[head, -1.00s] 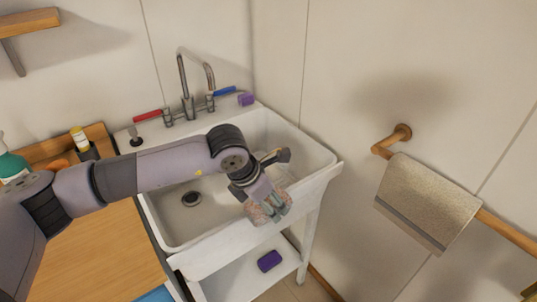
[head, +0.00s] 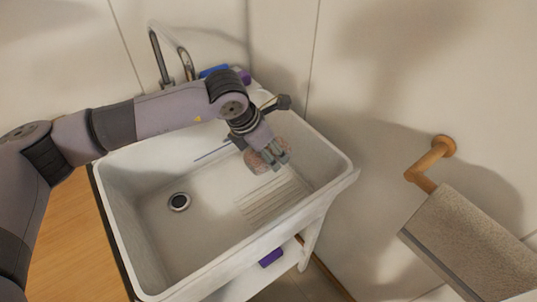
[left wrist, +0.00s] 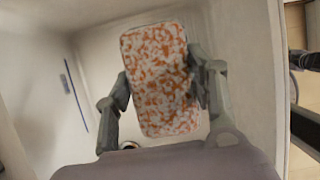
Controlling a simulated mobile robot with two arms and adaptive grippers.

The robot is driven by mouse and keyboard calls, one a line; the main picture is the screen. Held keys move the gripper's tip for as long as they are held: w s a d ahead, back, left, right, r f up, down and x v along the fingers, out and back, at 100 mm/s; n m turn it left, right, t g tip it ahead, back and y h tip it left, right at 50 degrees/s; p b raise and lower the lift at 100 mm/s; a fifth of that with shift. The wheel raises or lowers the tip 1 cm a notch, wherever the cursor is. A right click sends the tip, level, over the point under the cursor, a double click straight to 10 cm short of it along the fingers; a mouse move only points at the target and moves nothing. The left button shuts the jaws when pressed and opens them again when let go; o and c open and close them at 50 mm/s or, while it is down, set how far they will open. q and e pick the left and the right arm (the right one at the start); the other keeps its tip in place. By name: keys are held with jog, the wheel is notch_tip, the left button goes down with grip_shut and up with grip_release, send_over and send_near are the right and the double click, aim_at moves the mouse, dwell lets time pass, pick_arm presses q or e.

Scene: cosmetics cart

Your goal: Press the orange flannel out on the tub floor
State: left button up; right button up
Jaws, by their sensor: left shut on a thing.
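My left gripper (head: 274,158) is shut on the orange flannel (head: 260,163), a thick orange-and-white speckled block. In the left wrist view the flannel (left wrist: 158,80) sits upright between the two fingers, with its broad face showing. The gripper holds it above the right part of the white tub (head: 160,240), near the ribbed patch of the tub floor (head: 272,200). I cannot tell whether the flannel touches the floor. My right gripper does not show.
A dark drain (head: 179,202) lies in the left of the tub floor. The tap (head: 160,58) stands at the back. A grey towel (head: 465,245) hangs on a wooden rail at right. A purple block (head: 271,257) lies on the shelf below. The tub's left floor is clear.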

pick_arm(q)
jog(key=f, duration=0.3)
jog(key=shift+w+f, duration=0.2)
jog(key=shift+f, duration=0.05)
notch_tip(320, 180, down, 4)
jog(key=r, duration=0.1)
jog(key=b, duration=0.7)
send_near(271, 202)
jog(key=shift+d+x, duration=0.2)
jog(key=shift+x, duration=1.15)
jog(key=shift+d+x, duration=0.15)
jog(key=shift+x, duration=1.15)
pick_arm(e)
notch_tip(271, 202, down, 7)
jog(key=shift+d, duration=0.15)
pick_arm(q)
jog(key=shift+w+r, duration=0.15)
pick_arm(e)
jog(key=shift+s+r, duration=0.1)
pick_arm(q)
jog(key=shift+f+b, duration=0.5)
jog(key=shift+f, duration=0.15)
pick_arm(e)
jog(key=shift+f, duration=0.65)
pick_arm(q)
jog(key=shift+a+f+b, duration=0.1)
jog(key=shift+f+b, duration=0.15)
jog(key=shift+b, duration=0.15)
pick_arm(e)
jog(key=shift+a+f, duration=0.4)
